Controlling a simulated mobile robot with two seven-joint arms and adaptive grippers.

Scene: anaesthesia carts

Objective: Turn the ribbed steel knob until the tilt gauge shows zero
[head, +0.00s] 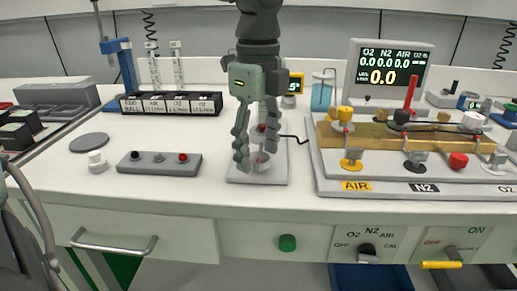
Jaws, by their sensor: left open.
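My left gripper (256,155) comes down from the top centre, open, with its fingers pointing down over a small pale base plate (240,178). A small steel-coloured part (263,157), probably the ribbed knob, shows between and behind the fingertips. The fingers hide most of it, so I cannot tell its ribs or whether they touch it. A yellow-framed gauge (294,86) stands behind the gripper on the right. Its lit display seems to end in ".5°"; the first part is hidden by the gripper. My right gripper is not in view.
Right of the plate stands a gas panel (322,178) with coloured knobs, a monitor (388,65) behind it. A black cable (294,137) runs between plate and panel. Left are a grey button box (158,168), a white knob (97,162) and a labelled rack (170,103).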

